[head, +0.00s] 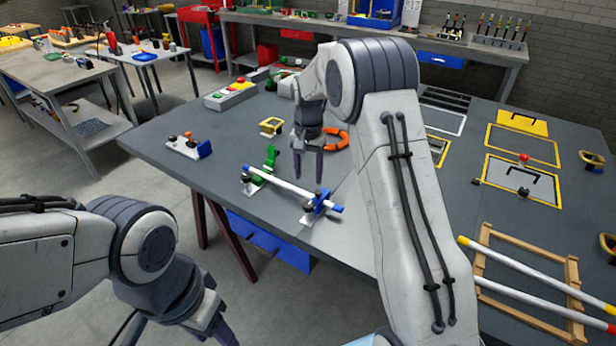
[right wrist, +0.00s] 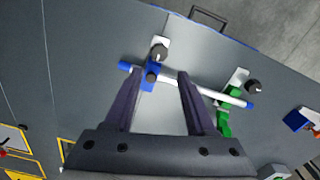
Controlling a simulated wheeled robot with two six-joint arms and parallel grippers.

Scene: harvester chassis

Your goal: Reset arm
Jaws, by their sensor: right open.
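My right gripper (head: 308,168) is open and empty, pointing down above the grey table (head: 225,135). A white rod with blue ends (head: 285,185) lies across a blue clamp (head: 318,203) and a green clamp (head: 256,182). In the right wrist view, the open fingers of the gripper (right wrist: 160,85) reach toward the rod (right wrist: 205,88); the blue clamp (right wrist: 151,72) is near the left finger and the green clamp (right wrist: 225,118) is right of the right finger. My left gripper (head: 215,325) hangs at the bottom left, off the table edge; its fingers are dark and partly cut off.
A small fixture with knobs (head: 190,147), a yellow part (head: 271,126) and an orange ring (head: 336,139) lie on the table. A control box (head: 230,95) stands at the back left edge.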

